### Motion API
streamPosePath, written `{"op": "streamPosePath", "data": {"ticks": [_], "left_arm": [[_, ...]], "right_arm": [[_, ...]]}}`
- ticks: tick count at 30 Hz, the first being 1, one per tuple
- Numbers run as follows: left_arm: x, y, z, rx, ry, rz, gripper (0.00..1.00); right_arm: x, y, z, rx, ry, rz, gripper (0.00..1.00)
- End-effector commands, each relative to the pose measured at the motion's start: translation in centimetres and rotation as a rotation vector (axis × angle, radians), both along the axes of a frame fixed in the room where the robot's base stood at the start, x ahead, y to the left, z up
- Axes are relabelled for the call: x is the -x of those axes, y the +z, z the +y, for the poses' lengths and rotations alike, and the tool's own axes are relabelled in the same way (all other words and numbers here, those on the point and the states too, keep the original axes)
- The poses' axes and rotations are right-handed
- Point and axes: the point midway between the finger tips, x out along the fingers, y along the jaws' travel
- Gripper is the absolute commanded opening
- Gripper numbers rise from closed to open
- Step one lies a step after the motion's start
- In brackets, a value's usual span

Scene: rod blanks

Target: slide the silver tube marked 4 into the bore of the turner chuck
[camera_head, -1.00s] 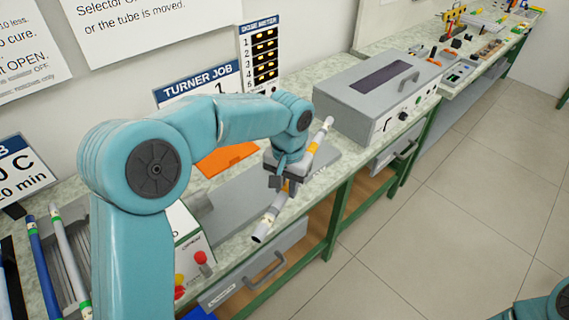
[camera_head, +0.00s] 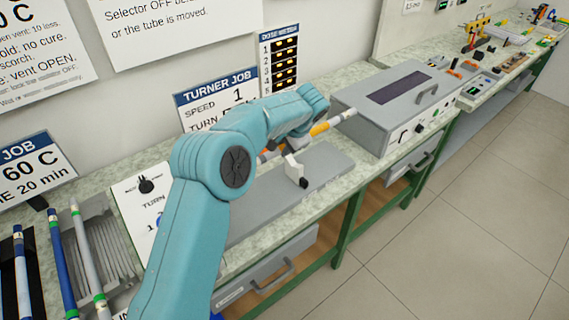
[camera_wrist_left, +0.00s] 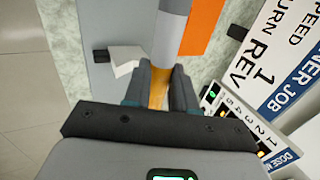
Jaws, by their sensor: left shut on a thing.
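A silver tube (camera_head: 345,115) with an orange band shows above the turner's grey base plate (camera_head: 325,165); its mark is not readable. My left gripper (camera_wrist_left: 160,85) is shut around the orange band, and the tube (camera_wrist_left: 171,35) reaches forward from the fingers in the left wrist view. In the head view my left arm hides most of this gripper and part of the tube. The turner's white control box (camera_head: 140,195) stands left of my arm. The chuck and its bore are hidden. My right gripper is not in view.
A white bracket (camera_head: 293,167) with a black knob stands on the base plate, close to the tube. A grey oven box (camera_head: 390,105) stands to the right. Blue (camera_head: 62,260) and silver (camera_head: 88,255) tubes lie on a rack at left. An orange sheet (camera_wrist_left: 203,25) lies beyond the tube.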

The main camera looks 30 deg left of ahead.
Motion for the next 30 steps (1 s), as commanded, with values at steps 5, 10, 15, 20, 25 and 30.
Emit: {"op": "streamPosePath", "data": {"ticks": [5,10,15,20,25,30], "left_arm": [[-0.1,-5.2,-0.2,-0.038,-0.004,-0.013,0.00],[0.0,-7.7,-0.2,-0.061,-0.004,-0.027,0.00],[0.0,-7.9,-0.2,-0.064,-0.002,-0.030,0.00],[0.0,-7.9,-0.2,-0.064,-0.002,-0.030,0.00],[0.1,-8.1,-0.2,-0.064,-0.002,-0.032,0.00],[1.5,-8.3,0.5,-0.064,-0.002,-0.032,0.00]], "right_arm": [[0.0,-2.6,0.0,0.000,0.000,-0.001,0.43],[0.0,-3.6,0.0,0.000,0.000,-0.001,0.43],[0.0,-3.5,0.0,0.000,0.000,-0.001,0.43],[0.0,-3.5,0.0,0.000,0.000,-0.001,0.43],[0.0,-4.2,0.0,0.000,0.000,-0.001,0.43],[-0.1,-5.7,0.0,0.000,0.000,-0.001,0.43]]}}
